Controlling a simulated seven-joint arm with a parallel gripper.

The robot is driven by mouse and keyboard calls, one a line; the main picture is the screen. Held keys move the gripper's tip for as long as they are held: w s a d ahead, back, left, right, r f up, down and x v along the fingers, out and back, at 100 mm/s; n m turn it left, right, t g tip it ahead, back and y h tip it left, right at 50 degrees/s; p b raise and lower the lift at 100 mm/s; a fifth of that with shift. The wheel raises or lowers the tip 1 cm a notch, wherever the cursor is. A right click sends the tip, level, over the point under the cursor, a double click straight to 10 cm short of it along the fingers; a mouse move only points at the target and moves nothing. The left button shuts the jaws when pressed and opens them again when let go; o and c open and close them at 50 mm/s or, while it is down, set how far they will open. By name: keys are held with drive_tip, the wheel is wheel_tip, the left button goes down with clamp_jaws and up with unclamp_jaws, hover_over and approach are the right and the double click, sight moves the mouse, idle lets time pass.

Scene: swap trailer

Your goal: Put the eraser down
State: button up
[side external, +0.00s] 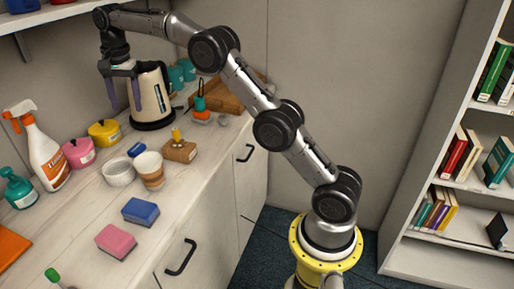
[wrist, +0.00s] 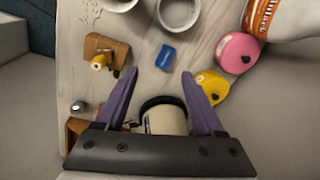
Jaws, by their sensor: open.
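A small blue block with a pale mark, which looks like the eraser (side external: 136,149), lies on the counter (side external: 88,215) behind the white bowl. It also shows in the wrist view as a blue block (wrist: 165,57), just beyond the fingertips. My gripper (side external: 124,106) is open and empty, its purple fingers pointing down above the counter beside the kettle. In the wrist view the gripper (wrist: 160,73) has its fingers spread, with nothing between the tips; the block is below and apart from them.
The cream kettle (side external: 151,92) stands close beside my gripper. A yellow pot (side external: 105,133), pink pot (side external: 78,153), white bowl (side external: 118,172), cup (side external: 150,170) and brown box (side external: 180,150) surround the small block. Blue (side external: 141,211) and pink (side external: 116,241) larger blocks lie nearer the front.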

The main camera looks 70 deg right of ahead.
drive_tip(key=s+a+r+n+t, duration=0.1)
drive_tip(key=s+a+r+n, duration=0.3)
drive_tip(key=s, duration=0.5)
drive_tip(key=s+a+r+n+t, duration=0.1)
drive_tip(key=s+r+n, duration=0.3)
drive_tip(key=s, duration=0.6)
drive_tip(key=s+a+f+n+t, duration=0.1)
drive_tip(key=s+f+n, duration=0.2)
drive_tip(key=s, duration=0.8)
drive_tip(key=s+a+f+n+t, duration=0.1)
drive_tip(key=s+f, duration=0.4)
drive_tip(key=s, duration=0.6)
drive_tip(key=shift+s+a+f+n, duration=0.15)
drive_tip(key=shift+a+f+n, duration=0.3)
drive_tip(key=shift+n, duration=0.65)
